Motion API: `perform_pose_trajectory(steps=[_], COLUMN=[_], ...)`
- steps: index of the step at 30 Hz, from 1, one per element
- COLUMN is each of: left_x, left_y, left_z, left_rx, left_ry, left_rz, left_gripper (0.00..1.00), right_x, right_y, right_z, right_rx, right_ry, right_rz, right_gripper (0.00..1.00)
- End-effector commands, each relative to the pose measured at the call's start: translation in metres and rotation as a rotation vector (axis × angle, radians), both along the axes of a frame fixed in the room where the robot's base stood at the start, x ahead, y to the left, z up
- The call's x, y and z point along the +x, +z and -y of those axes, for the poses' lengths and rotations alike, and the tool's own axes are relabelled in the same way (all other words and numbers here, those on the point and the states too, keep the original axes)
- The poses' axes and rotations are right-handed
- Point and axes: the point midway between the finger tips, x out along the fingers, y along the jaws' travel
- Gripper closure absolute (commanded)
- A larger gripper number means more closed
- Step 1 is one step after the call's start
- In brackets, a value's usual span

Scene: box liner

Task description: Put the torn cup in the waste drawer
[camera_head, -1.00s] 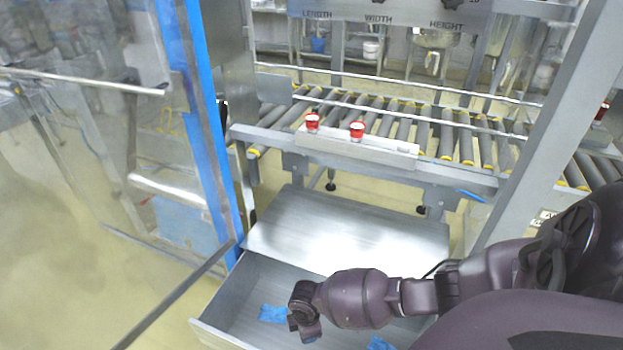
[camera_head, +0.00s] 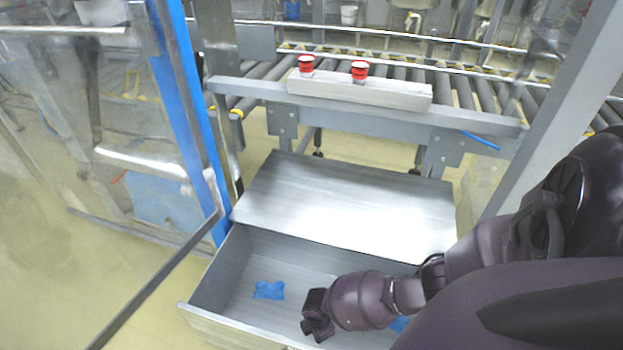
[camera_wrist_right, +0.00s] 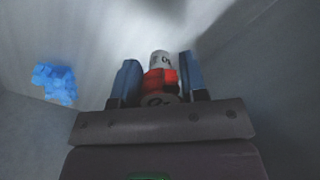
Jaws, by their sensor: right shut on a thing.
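The waste drawer (camera_head: 205,307) is an open grey metal drawer in the lower middle of the head view. My right arm reaches in from the right, and my right gripper (camera_head: 318,330) is over the drawer. In the right wrist view my right gripper (camera_wrist_right: 160,82) is shut on a small white cup (camera_wrist_right: 160,60) with dark print and a red band. The cup is between the two blue-grey fingers, with the drawer's inside around it. Any tear in the cup cannot be made out. My left gripper is not in view.
A blue scrap (camera_head: 269,290) lies on the drawer floor, and another blue piece (camera_head: 399,324) is partly behind my arm. A flat metal cover (camera_head: 345,205) lies behind the opening. A roller conveyor (camera_head: 460,95) with red buttons stands beyond. A blue-edged frame (camera_head: 190,120) stands at left.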

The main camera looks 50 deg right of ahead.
Motion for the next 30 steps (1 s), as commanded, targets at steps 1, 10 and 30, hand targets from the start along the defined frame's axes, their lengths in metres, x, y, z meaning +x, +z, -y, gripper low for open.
perform_pose_trajectory(steps=[1,10,30], left_x=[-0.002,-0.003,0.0], left_y=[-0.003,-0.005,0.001], left_z=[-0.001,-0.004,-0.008], left_rx=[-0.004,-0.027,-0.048], left_ry=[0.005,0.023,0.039], left_rz=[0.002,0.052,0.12], left_gripper=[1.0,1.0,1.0], right_x=[-0.002,-0.004,0.001], right_y=[-0.009,-0.036,-0.056], right_z=[0.0,-0.001,0.0], right_rx=[0.0,0.0,0.0], right_ry=[0.0,0.0,0.0], right_rz=[-0.005,-0.008,0.002], right_gripper=[0.87,0.87,0.87])
